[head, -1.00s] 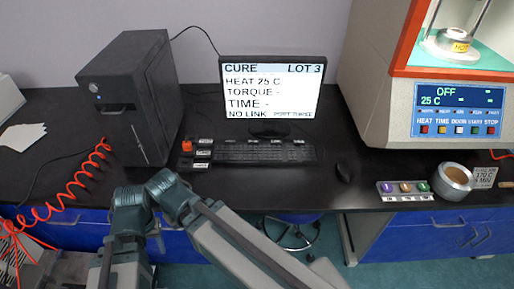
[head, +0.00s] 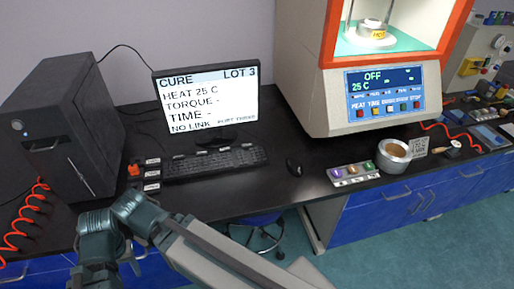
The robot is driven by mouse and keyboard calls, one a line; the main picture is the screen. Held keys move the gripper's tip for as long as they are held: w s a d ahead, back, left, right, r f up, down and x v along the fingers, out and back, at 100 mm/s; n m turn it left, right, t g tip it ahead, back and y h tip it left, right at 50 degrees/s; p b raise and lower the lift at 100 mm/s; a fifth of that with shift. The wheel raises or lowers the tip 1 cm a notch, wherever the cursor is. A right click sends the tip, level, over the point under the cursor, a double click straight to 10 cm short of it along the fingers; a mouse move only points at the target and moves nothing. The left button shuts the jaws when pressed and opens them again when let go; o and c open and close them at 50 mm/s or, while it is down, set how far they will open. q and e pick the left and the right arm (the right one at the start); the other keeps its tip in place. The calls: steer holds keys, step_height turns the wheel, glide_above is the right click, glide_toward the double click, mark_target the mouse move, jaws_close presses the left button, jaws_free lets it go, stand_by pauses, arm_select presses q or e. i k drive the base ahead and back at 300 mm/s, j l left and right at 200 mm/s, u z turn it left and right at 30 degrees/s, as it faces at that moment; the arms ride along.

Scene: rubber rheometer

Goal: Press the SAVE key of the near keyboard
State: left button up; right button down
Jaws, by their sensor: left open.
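The near keyboard (head: 215,164) is black and lies on the bench in front of the monitor (head: 207,97). Small pale labels run along its back edge, too small to read, so I cannot tell which key is SAVE. My left arm crosses the lower left of the head view, in front of the bench and apart from the keyboard. Only a small part of my left gripper (head: 131,260) shows beside the arm, low and nearer than the keyboard. It is open, with nothing seen in it. My right gripper is not in view.
A black computer tower (head: 62,128) stands left of the keyboard, with a red coiled hose (head: 30,215) beside it. A red block (head: 134,169) and labelled blocks sit between. A mouse (head: 294,167), a button strip (head: 353,174), a metal cup (head: 393,157) and the rheometer (head: 320,100) are to the right.

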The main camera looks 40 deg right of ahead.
mark_target(248, 146)
steer(key=z, duration=1.3)
